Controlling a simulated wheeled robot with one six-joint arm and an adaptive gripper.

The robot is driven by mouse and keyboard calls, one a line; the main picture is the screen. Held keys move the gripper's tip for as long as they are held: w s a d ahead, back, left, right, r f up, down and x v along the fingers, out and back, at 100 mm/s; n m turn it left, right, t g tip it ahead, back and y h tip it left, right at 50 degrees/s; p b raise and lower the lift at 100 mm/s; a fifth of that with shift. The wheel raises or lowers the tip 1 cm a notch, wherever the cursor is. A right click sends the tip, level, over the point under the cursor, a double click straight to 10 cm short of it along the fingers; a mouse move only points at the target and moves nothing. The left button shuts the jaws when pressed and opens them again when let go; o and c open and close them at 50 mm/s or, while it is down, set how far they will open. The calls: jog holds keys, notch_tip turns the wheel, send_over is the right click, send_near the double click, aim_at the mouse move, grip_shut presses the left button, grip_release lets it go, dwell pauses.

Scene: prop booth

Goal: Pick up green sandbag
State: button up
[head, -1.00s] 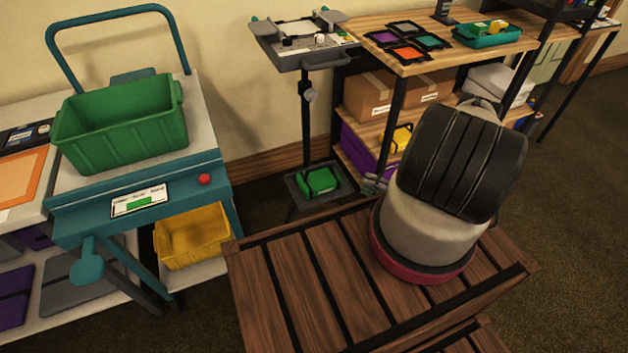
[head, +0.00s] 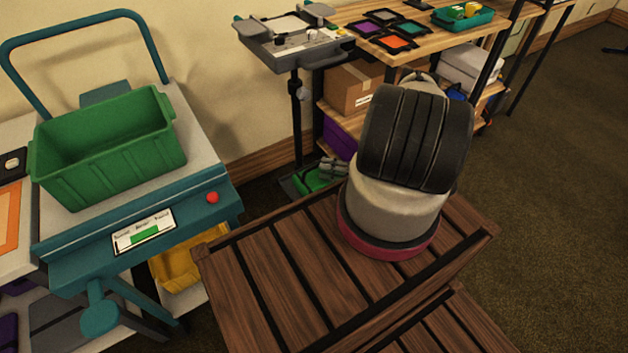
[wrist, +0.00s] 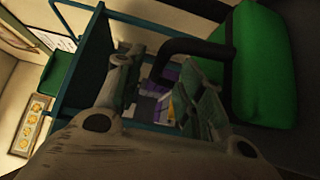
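The green sandbag (head: 312,181) lies low on the foot of the stand, partly hidden by my arm and gripper in the head view. In the wrist view the sandbag (wrist: 265,75) is large at the right, with its black handle (wrist: 180,47) reaching left toward my fingers. My gripper (wrist: 160,80) is open, its two fingers apart with no object clearly held. The handle's bend lies near the fingertips; I cannot tell whether it touches them. In the head view my gripper (head: 332,167) is at the sandbag's upper right side.
A slatted wooden crate (head: 290,265) stands in front, below my arm. The stand's pole (head: 297,125) rises behind the sandbag. A teal cart (head: 185,215) with a green bin (head: 110,150) is at left. A wooden shelf unit (head: 420,50) is behind my arm; open floor lies at right.

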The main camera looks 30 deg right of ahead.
aim_at(316, 166)
jog(key=x, duration=0.4)
jog(key=shift+w+a+r, duration=0.1)
jog(key=shift+w, duration=0.05)
grip_shut()
